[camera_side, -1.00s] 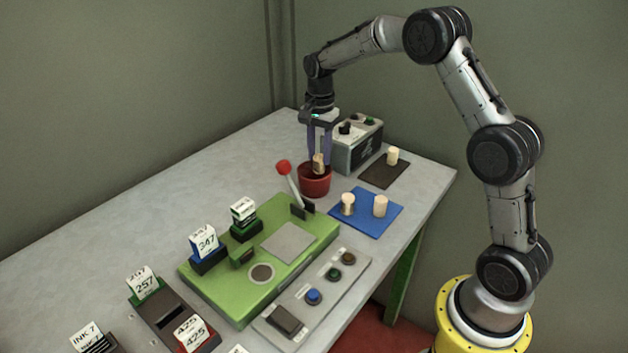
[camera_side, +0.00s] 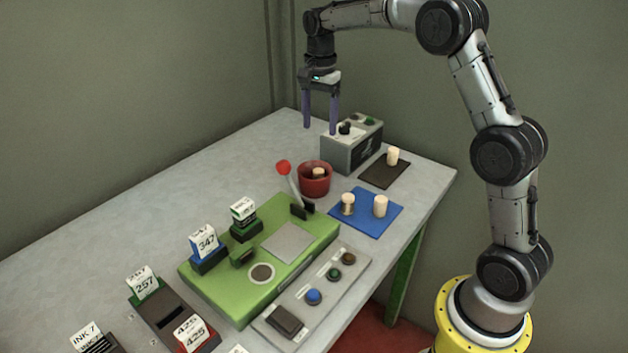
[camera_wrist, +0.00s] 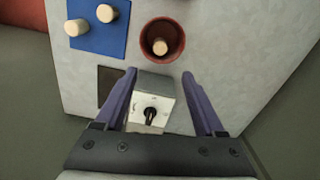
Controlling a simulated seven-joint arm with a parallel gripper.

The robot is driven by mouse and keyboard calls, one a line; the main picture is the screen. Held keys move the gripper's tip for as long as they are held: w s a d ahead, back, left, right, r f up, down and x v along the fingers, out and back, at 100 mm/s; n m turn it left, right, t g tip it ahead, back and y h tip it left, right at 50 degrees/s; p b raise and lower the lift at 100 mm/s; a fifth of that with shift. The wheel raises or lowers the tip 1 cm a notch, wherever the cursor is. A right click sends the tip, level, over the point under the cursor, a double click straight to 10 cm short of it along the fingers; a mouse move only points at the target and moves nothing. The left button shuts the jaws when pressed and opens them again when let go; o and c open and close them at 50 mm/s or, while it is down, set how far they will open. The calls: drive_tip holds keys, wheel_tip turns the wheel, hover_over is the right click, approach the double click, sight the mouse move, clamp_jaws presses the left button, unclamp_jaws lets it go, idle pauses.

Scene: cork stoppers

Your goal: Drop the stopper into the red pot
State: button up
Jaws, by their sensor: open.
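The red pot (camera_side: 314,186) stands on the grey table in the side view. A cork stopper (camera_side: 319,173) is inside it, its pale top showing near the rim. In the wrist view the red pot (camera_wrist: 177,42) is seen from above with the stopper (camera_wrist: 160,47) inside it. My gripper (camera_side: 320,128) is open and empty, raised above and behind the pot, with its fingers pointing down. In the wrist view my gripper's fingers (camera_wrist: 161,73) are spread wide with nothing between them.
A blue mat (camera_side: 370,222) holds two stoppers (camera_side: 348,204) (camera_side: 380,206) right of the pot. A dark mat (camera_side: 378,177) with one stopper (camera_side: 392,156) lies behind it. A grey control box (camera_side: 352,148) stands behind the pot. A green machine (camera_side: 225,275) with a red-knobbed lever (camera_side: 283,168) is in front.

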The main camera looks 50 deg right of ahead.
wheel_tip(320, 180, up, 5)
drive_tip(key=shift+r, duration=0.1)
drive_tip(key=shift+a, duration=0.1)
drive_tip(key=s+a+r+n+t, duration=0.2)
drive_tip(key=s+a+r, duration=0.2)
drive_tip(key=s+r, duration=0.25)
drive_tip(key=s+a+r+n+t, duration=0.1)
drive_tip(key=s+a+r+n, duration=0.1)
drive_tip(key=s+a+r, duration=0.45)
drive_tip(key=s+a+f+n+t, duration=0.1)
drive_tip(key=s+f+n+t, duration=0.1)
drive_tip(key=s+f+n, duration=1)
drive_tip(key=s+f, duration=0.2)
drive_tip(key=s, duration=0.4)
drive_tip(key=shift+a+f+t, duration=0.3)
drive_tip(key=shift+a+f, duration=0.05)
drive_tip(key=shift+f, duration=0.05)
